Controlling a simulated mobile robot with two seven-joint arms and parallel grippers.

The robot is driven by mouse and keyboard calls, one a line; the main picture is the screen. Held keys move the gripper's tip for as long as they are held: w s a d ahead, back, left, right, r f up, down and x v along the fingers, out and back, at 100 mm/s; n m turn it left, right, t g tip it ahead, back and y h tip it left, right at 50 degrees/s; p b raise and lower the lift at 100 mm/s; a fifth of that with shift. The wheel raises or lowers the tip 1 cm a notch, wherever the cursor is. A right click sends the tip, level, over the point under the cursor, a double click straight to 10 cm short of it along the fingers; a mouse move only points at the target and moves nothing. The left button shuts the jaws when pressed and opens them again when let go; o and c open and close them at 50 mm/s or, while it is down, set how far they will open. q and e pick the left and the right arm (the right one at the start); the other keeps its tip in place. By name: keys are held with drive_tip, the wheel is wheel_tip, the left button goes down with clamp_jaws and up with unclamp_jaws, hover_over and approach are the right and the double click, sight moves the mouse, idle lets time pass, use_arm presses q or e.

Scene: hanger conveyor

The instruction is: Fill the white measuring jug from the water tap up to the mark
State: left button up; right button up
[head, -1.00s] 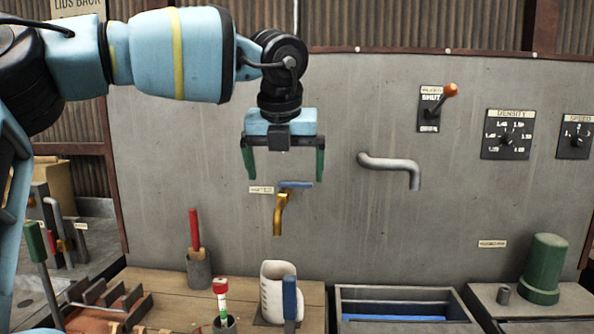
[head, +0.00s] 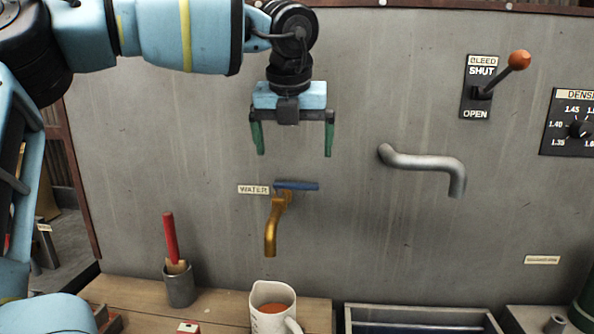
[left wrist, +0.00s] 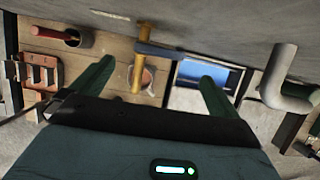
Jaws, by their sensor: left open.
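The brass water tap (head: 271,228) is on the grey wall, with a blue lever (head: 298,186) lying crosswise to the right and a WATER label (head: 253,189) beside it. The white measuring jug (head: 257,297) stands upright below the spout on the wooden bench. A reddish-brown surface shows inside it; I cannot tell whether this is liquid. My left gripper (head: 292,153) is open and empty, green fingers pointing down, above the lever in the head view and apart from it. In the left wrist view the tap (left wrist: 138,74) and jug (left wrist: 150,76) show between the fingers. My right gripper is out of view.
A grey bent pipe (head: 425,162) sticks out of the wall to the right, under a BLEED lever (head: 517,61) beside SHUT. A grey cup (head: 180,287) with a red-handled tool stands left of the jug. A grey trough (head: 420,312) is at the right.

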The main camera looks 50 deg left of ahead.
sight(295, 183)
use_arm(q)
drive_tip(key=shift+s+d, duration=0.15)
drive_tip(key=x, duration=0.7)
drive_tip(key=shift+f+p, duration=0.3)
drive_tip(key=shift+c, duration=0.4)
